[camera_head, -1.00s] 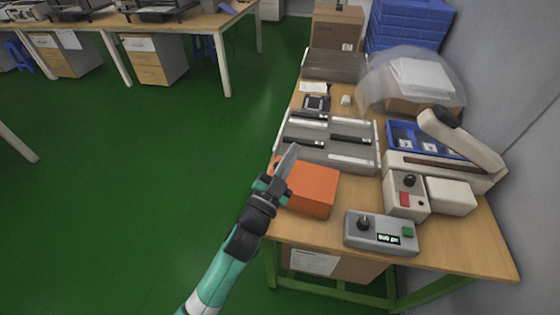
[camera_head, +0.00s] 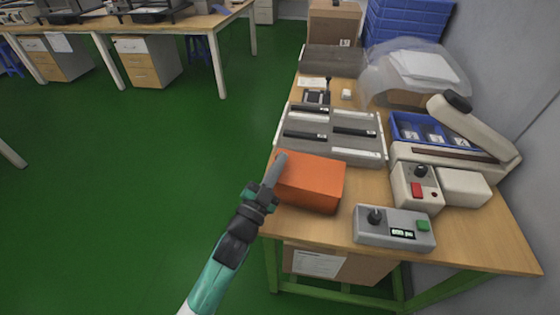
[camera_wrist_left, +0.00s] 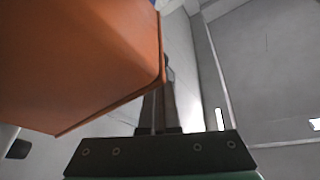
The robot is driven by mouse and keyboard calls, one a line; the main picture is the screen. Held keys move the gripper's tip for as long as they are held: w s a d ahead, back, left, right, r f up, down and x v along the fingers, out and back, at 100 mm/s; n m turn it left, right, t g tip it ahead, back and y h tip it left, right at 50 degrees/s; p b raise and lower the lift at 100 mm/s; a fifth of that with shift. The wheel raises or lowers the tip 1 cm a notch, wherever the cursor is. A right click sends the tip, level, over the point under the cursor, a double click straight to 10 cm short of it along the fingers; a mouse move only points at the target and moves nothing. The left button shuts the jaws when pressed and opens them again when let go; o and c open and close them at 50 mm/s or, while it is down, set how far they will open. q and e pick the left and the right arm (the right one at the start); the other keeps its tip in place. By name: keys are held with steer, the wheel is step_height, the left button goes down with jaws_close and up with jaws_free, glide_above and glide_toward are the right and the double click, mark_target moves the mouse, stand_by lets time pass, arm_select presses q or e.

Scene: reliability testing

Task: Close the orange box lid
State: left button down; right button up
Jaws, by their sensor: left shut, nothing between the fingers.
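The orange box (camera_head: 311,183) sits at the near left edge of the wooden table. Its top face looks flat and shows no open gap in the head view. My left gripper (camera_head: 275,169) is shut and empty, pointing up along the box's left side. In the left wrist view, the box (camera_wrist_left: 80,62) fills the upper left, and my shut fingers (camera_wrist_left: 158,105) are beside its corner, partly hidden by it. I cannot tell whether they touch it. My right gripper is not in view.
A grey tray (camera_head: 294,147) with dark and white strips lies behind the box. A grey control box (camera_head: 366,236) with a display stands to the right, near a beige lever device (camera_head: 455,158). Open green floor (camera_head: 150,190) is to the left.

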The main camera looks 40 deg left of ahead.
arm_select(q)
steer(key=shift+a+f, duration=0.1)
steer(key=shift+f, duration=0.2)
step_height(320, 180, up, 6)
steer(key=p, duration=0.4)
steer(key=shift+f+p, duration=0.15)
steer(key=shift+p, duration=0.25)
steer(key=shift+s+d+f+b, duration=0.3)
steer(key=shift+s+f+b, duration=0.2)
steer(key=shift+f, duration=0.1)
steer(key=shift+s+d+f+b, duration=0.25)
steer(key=shift+s+f+b, duration=0.1)
steer(key=shift+s+f, duration=0.15)
steer(key=d+b+v, duration=0.1)
steer(key=v, duration=0.6)
steer(key=shift+b, duration=0.3)
steer(key=shift+s+f, duration=0.1)
steer(key=shift+s, duration=0.1)
